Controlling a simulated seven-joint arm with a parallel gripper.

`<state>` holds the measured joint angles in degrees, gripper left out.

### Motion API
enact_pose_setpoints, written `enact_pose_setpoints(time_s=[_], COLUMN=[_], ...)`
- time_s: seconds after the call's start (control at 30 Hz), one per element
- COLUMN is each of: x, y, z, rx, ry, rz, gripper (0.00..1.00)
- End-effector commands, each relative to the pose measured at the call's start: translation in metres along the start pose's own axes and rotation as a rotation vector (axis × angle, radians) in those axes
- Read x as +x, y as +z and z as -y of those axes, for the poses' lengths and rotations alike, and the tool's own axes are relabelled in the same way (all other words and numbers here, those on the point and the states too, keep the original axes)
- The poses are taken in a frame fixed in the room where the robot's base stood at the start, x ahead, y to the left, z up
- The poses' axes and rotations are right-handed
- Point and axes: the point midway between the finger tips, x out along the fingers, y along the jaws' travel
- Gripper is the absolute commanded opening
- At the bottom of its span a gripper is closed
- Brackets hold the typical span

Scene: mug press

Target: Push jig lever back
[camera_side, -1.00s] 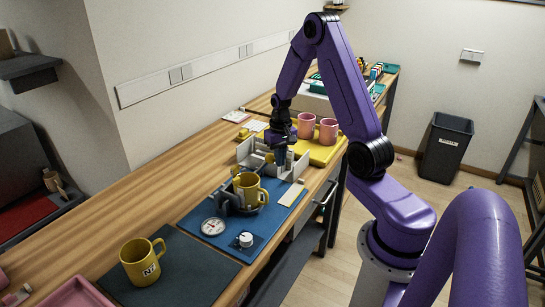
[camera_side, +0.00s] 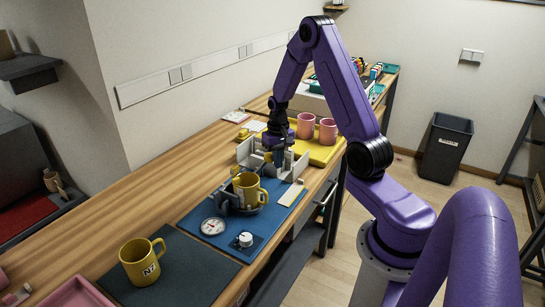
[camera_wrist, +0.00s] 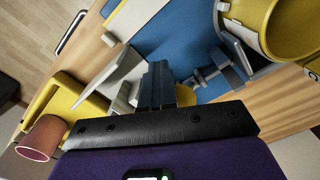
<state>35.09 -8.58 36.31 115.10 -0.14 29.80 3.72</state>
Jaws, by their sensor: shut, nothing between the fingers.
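The jig stands on the blue mat (camera_side: 272,220), with upright grey walls (camera_side: 298,167) at its far end. A yellow mug (camera_side: 250,190) sits in its near end; the mug also shows at the top right of the wrist view (camera_wrist: 300,32). A small yellow knob (camera_side: 268,157), which looks like part of the lever, is just left of my fingers. In the wrist view a yellow piece (camera_wrist: 186,95) shows beside the fingers, partly hidden. My gripper (camera_side: 279,161) points down between the grey walls, shut and empty. I cannot tell whether it touches the lever.
A yellow tray (camera_side: 325,153) with two pink mugs (camera_side: 328,132) stands close behind the jig. A dial (camera_side: 213,226) and a white knob (camera_side: 245,239) are at the mat's near end. Another yellow mug (camera_side: 141,262) stands on a dark mat (camera_side: 190,275).

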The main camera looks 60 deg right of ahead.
Motion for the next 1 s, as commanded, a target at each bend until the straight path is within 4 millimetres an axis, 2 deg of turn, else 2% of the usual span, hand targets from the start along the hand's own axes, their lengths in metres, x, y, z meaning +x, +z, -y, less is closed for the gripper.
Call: enact_pose_setpoints(time_s=[0.03, 0.43, 1.0], x=[0.001, 0.002, 0.000], y=[-0.011, -0.025, -0.044], z=[0.006, 0.019, 0.026], rx=[-0.004, -0.008, -0.003], ry=[-0.004, -0.006, -0.003], rz=[-0.030, -0.027, -0.023], gripper=[0.00, 0.00, 0.00])
